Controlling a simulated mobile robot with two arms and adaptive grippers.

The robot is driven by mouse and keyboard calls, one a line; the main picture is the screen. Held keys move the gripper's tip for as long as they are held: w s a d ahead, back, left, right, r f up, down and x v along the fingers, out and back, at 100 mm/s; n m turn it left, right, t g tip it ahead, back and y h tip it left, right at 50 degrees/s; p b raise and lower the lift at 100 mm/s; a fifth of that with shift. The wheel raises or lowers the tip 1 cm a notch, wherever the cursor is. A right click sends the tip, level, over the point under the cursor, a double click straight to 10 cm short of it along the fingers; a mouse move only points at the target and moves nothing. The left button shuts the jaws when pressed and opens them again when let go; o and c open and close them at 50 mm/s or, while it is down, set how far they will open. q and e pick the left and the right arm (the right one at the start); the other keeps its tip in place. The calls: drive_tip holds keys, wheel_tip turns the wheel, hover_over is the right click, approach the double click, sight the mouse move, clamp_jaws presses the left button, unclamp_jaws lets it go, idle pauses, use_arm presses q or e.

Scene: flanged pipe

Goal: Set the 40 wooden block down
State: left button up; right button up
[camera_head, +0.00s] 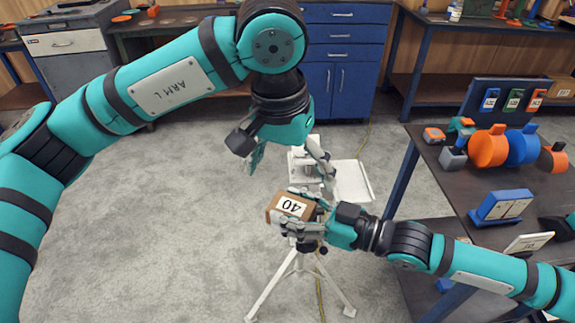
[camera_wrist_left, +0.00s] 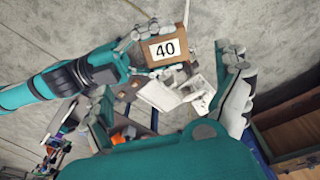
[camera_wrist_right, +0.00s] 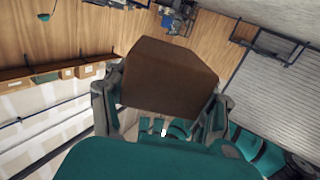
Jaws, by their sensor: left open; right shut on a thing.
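The wooden block (camera_head: 283,206) is brown with a white label reading 40. My right gripper (camera_head: 302,209) is shut on it and holds it over or near the top of a white tripod stand (camera_head: 293,270); I cannot tell whether it touches the stand. In the right wrist view the block (camera_wrist_right: 168,75) fills the space between the fingers. My left gripper (camera_head: 290,158) is open and empty above and behind the block. The left wrist view shows the labelled block (camera_wrist_left: 165,52) beyond the open left fingers.
A white tray (camera_head: 352,182) stands just behind the block. A dark workbench (camera_head: 450,180) at the right carries orange and blue parts and a blue block (camera_head: 502,205). Blue cabinets (camera_head: 345,60) stand at the back. The grey floor at the left is clear.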

sight(292, 207)
use_arm(q)
drive_tip(key=shift+m, duration=0.3)
drive_tip(key=f, duration=0.4)
drive_tip(key=w+f, duration=0.1)
drive_tip(key=f, duration=0.6)
drive_tip(key=shift+w+d+f, duration=0.2)
drive_tip(key=shift+w+f, duration=0.15)
drive_tip(key=shift+f, duration=0.05)
drive_tip(key=c, duration=1.2)
drive_tip(key=shift+c, duration=0.2)
use_arm(e)
drive_tip(key=o, duration=1.3)
